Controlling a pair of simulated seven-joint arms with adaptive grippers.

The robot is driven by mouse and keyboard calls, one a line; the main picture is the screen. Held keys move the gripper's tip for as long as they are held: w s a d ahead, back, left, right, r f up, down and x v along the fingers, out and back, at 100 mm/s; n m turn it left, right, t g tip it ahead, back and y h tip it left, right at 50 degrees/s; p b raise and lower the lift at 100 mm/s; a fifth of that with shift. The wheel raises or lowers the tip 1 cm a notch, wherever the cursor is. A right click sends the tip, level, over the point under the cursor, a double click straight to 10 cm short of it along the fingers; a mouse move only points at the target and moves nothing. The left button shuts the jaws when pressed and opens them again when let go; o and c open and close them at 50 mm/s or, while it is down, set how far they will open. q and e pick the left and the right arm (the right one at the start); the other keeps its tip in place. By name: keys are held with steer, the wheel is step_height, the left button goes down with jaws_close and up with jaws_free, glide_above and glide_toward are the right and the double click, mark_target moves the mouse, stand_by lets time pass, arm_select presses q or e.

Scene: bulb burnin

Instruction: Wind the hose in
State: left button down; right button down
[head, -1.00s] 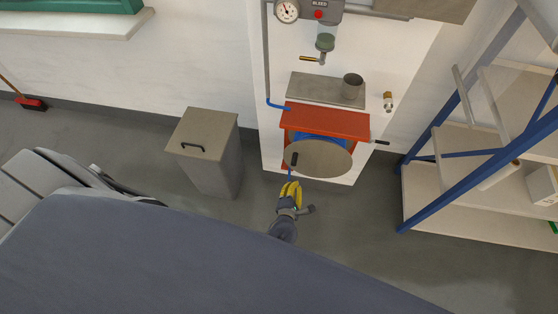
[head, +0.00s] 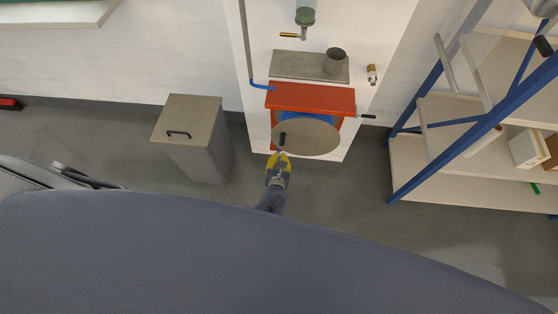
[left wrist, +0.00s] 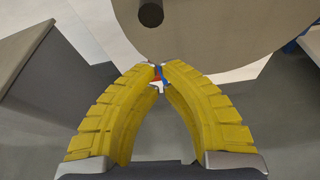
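The hose reel has an orange-red housing (head: 312,97) at the foot of the white wall panel. Blue hose (head: 322,117) shows behind its round grey-brown disc (head: 308,138). A black crank knob (head: 283,139) stands out from the disc's left part; it also shows at the top of the left wrist view (left wrist: 150,12). My left gripper (head: 282,153), with yellow fingers, is just below the knob, apart from it. In the left wrist view its fingertips (left wrist: 159,68) nearly meet around a small blue, red and white piece (left wrist: 158,76), seemingly the hose end. My right gripper is not seen.
A grey lidded bin (head: 196,138) stands left of the reel. A blue-framed shelf rack (head: 440,150) stands at the right. A metal plate with a cup (head: 335,62) is above the reel, and a short black-tipped lever (head: 367,116) sticks out at its right. Floor between is clear.

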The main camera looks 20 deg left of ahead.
mark_target(281, 144)
arm_select(q)
steer(key=shift+w+a+r, duration=0.15)
steer(key=shift+w+r, duration=0.15)
steer(key=shift+w, duration=0.7)
steer(key=shift+w+a+r, duration=0.1)
steer(key=shift+w+r, duration=0.2)
steer(key=shift+w, duration=0.7)
steer(key=shift+w+a+r, duration=0.15)
steer(key=shift+w+r, duration=0.15)
steer(key=shift+w, duration=0.7)
steer(key=shift+a, duration=0.1)
